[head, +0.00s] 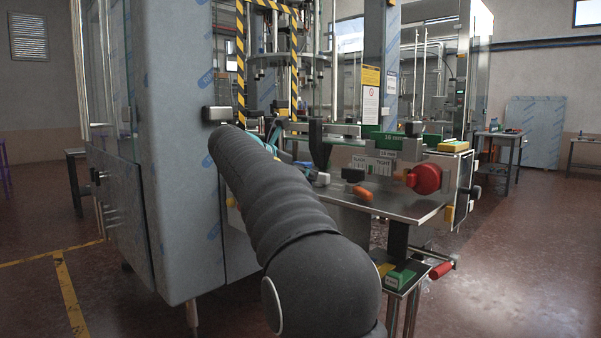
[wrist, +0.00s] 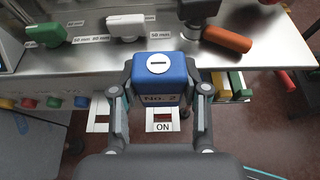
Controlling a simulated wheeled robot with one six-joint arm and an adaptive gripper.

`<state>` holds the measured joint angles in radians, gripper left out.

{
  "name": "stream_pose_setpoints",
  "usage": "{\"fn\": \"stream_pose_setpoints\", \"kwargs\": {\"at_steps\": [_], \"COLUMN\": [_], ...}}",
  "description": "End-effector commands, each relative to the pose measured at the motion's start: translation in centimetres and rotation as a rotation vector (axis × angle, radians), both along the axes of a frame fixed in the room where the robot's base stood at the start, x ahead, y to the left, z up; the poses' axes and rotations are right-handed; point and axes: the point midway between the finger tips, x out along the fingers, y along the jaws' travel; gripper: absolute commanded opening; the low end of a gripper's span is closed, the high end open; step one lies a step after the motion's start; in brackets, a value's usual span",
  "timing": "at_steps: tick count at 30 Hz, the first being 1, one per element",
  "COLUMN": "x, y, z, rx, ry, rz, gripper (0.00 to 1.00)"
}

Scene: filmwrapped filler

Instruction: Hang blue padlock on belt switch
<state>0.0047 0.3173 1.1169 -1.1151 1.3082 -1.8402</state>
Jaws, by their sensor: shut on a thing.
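The blue padlock (wrist: 165,68) is held between the two fingers of my gripper (wrist: 162,88) in the wrist view. Its face toward the camera has a keyhole slot in a white disc, and its side reads "No. 2". Its shackle cannot be made out. Below it in the picture is a white plate marked "ON" (wrist: 162,127) with a dark red opening, probably part of the belt switch. A second white plate (wrist: 97,127) is partly hidden by the left finger. In the head view my arm hides the padlock and most of the gripper.
A steel table holds a green handle (wrist: 45,34), a white handle (wrist: 125,27) and an orange handle (wrist: 227,39). Small coloured buttons (wrist: 54,102) line its front edge. In the head view a red knob (head: 425,178) sits at the table's right. A tall wrapped cabinet (head: 180,150) stands left.

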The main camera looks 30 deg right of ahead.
Motion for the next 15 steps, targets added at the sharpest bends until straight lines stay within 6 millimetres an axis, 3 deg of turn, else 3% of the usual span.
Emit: {"fn": "stream_pose_setpoints", "kwargs": {"at_steps": [3, 15], "x": [-0.1, 0.0], "y": [0.2, 0.4], "z": [0.3, -2.1], "rx": [0.006, 0.007], "ry": [0.001, 0.0], "rz": [0.006, 0.009], "gripper": [0.0, 0.0]}}
